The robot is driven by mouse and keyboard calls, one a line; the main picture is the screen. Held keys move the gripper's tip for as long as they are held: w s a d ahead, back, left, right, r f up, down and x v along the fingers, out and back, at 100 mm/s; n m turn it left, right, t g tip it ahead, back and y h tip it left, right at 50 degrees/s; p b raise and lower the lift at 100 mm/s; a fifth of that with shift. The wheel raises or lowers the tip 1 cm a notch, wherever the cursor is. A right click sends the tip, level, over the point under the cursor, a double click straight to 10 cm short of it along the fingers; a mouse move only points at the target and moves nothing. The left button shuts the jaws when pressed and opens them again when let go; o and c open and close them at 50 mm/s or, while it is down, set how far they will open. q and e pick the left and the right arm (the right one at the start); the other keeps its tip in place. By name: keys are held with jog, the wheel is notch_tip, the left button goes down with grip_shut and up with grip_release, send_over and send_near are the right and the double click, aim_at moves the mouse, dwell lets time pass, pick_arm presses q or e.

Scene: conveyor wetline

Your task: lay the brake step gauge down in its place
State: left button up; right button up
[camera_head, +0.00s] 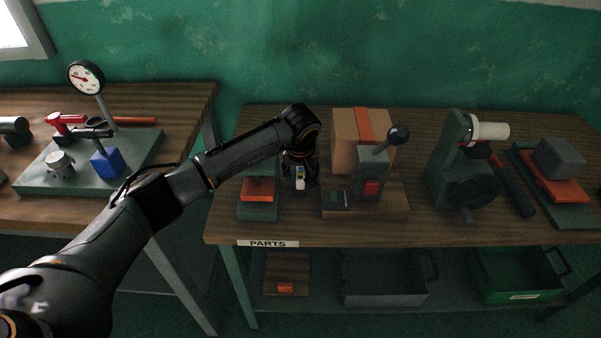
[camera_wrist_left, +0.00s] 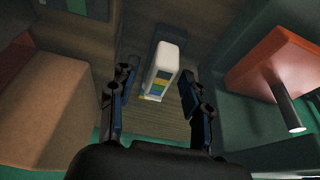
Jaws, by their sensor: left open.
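What looks like the brake step gauge is a small white block with blue, green and yellow bands. In the left wrist view the gauge (camera_wrist_left: 164,68) lies between my two spread fingers, with gaps on both sides. A dark shape (camera_wrist_left: 172,36) shows directly behind it; I cannot tell whether the gauge rests on it. In the head view the gauge (camera_head: 300,184) shows below my left gripper (camera_head: 300,178), over the parts bench. My left gripper is open in the wrist view (camera_wrist_left: 157,100). The gauge's marked place cannot be made out for certain. My right gripper is out of view.
On the parts bench (camera_head: 290,226), a green fixture with an orange block (camera_head: 258,189) stands close left of the gripper. A lever press (camera_head: 369,175) and cardboard box (camera_head: 345,130) stand close right. A hand-wheel device (camera_head: 450,165) is farther right. Bins (camera_head: 385,293) sit below.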

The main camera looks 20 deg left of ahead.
pick_arm(q)
jog(key=v, duration=1.2)
